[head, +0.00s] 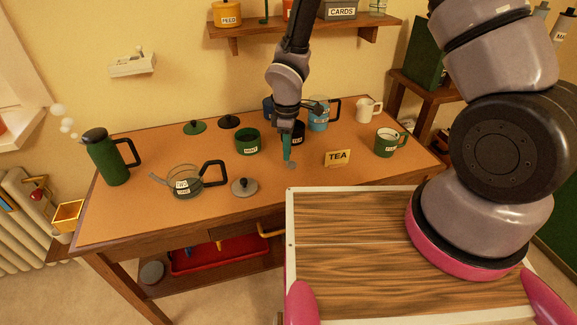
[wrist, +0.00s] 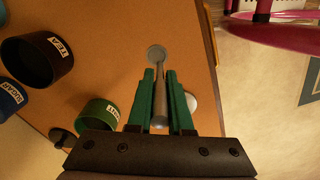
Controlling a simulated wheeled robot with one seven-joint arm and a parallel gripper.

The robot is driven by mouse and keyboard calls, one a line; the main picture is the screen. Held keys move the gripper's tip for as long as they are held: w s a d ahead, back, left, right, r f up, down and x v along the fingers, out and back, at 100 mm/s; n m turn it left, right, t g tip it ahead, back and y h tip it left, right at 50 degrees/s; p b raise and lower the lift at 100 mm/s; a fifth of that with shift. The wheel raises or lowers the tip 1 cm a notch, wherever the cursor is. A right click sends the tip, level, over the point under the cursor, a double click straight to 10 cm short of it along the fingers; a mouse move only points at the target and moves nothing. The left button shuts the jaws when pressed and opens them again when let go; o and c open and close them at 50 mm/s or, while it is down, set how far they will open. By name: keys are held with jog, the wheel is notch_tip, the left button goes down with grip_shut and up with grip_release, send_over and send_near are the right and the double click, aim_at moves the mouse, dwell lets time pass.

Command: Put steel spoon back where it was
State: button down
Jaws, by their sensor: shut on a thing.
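The steel spoon shows in the wrist view (wrist: 159,88) as a grey handle with a round bowl at its far end. My gripper (wrist: 159,80) has green fingers, shut on the spoon's handle. In the head view, my gripper (head: 287,158) points down over the middle of the desk, with the spoon's bowl (head: 292,166) below the fingertips. The bowl is close to the desktop; I cannot tell whether it touches. The TEA sign (head: 338,158) stands to its right. The green labelled pot (head: 247,145) stands to its left.
A glass kettle (head: 187,185), grey lid (head: 244,188) and green flask (head: 108,160) stand at the left.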

jog(key=shift+f, duration=2.55)
jog(key=shift+f, duration=0.1)
jog(key=c, duration=0.8)
grip_release()
jog(key=shift+c, duration=0.2)
notch_tip(320, 180, up, 12)
jog(key=shift+r, duration=0.1)
